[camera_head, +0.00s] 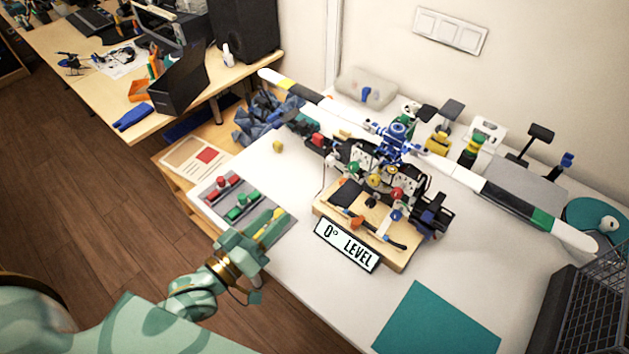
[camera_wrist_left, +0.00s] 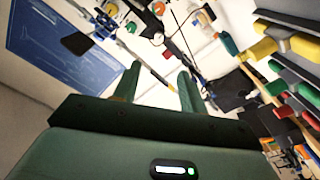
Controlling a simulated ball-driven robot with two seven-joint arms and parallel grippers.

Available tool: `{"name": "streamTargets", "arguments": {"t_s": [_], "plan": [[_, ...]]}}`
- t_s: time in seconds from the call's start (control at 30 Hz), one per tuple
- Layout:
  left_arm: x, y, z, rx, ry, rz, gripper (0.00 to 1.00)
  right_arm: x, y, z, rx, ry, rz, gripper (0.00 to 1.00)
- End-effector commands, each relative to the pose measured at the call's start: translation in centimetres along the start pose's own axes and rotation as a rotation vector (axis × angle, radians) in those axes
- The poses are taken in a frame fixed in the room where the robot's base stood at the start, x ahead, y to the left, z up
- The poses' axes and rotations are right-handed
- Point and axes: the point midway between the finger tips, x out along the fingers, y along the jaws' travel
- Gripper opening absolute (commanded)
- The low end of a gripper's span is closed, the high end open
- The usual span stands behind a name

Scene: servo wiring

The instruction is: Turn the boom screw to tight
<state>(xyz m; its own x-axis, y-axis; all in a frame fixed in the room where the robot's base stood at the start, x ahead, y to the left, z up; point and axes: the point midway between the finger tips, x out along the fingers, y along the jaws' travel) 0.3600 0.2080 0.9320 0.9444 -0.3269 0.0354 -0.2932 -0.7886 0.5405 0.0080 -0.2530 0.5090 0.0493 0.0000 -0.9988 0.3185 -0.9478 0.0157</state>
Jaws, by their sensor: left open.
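A servo assembly (camera_head: 375,185) with coloured knobs stands on a wooden base (camera_head: 399,258) with a "0° LEVEL" sign (camera_head: 346,245) on its front. A long boom (camera_head: 487,188) with white, black and green parts crosses behind and above it. I cannot tell which knob is the boom screw. My left gripper (camera_head: 265,223) is left of the base, over the near right part of a grey tray (camera_head: 203,193) with red, green and yellow pieces. Its two fingers show apart and empty in the left wrist view (camera_wrist_left: 160,82). My right gripper is not in view.
A teal mat (camera_head: 437,322) lies at the front of the white table. A wire basket (camera_head: 598,320) stands at the right. The white surface between base and mat is clear.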

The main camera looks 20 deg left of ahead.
Motion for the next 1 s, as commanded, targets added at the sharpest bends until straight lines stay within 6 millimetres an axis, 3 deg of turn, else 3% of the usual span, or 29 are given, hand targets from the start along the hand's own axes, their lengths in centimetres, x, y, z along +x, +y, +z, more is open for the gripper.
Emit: {"name": "streamTargets", "arguments": {"t_s": [0.07,0.2,0.37,0.7,1.0], "plan": [[0.4,0.3,-1.2,0.152,-0.005,0.001,0.42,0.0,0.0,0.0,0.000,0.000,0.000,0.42],[1.3,0.4,-1.0,0.263,-0.038,-0.002,0.42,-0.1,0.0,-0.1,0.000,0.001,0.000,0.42],[4.2,0.4,-0.9,0.259,-0.035,-0.001,0.42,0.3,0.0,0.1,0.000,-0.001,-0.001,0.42],[12.7,0.2,-0.4,0.257,-0.037,-0.002,0.42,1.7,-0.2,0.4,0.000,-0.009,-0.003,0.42],[16.6,0.3,-0.3,0.255,-0.038,-0.001,0.42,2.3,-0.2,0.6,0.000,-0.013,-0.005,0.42]]}}
